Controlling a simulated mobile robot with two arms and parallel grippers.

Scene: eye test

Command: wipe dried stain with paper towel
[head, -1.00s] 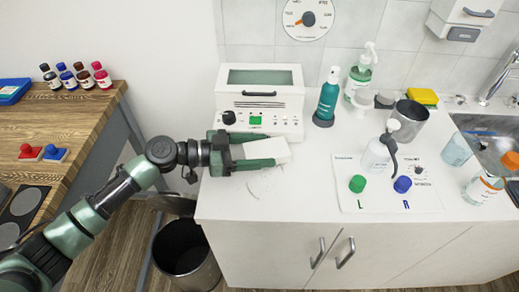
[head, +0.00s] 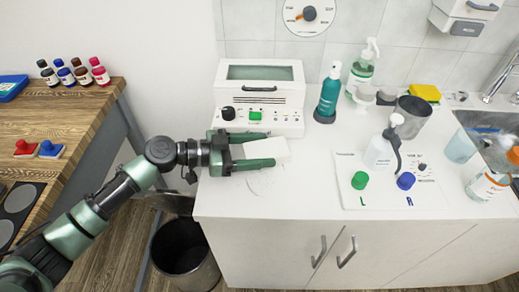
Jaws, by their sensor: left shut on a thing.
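My left gripper (head: 270,149) is shut on a white paper towel (head: 279,147), which looks like a folded pad between its two green fingers. It is over the left part of the white counter (head: 320,190), in front of the white machine. A faint dried stain (head: 264,184) of thin greyish marks shows on the counter just in front of the towel. The towel may hide part of it. I cannot tell whether the towel touches the counter. My right gripper is not in view.
Behind the gripper stands a white machine (head: 262,100) with a green button. A teal bottle (head: 328,96) and a clear pump bottle (head: 361,72) stand right of it. A white panel (head: 345,199) with green and blue knobs lies to the right. A bin (head: 184,254) stands below the counter's left edge.

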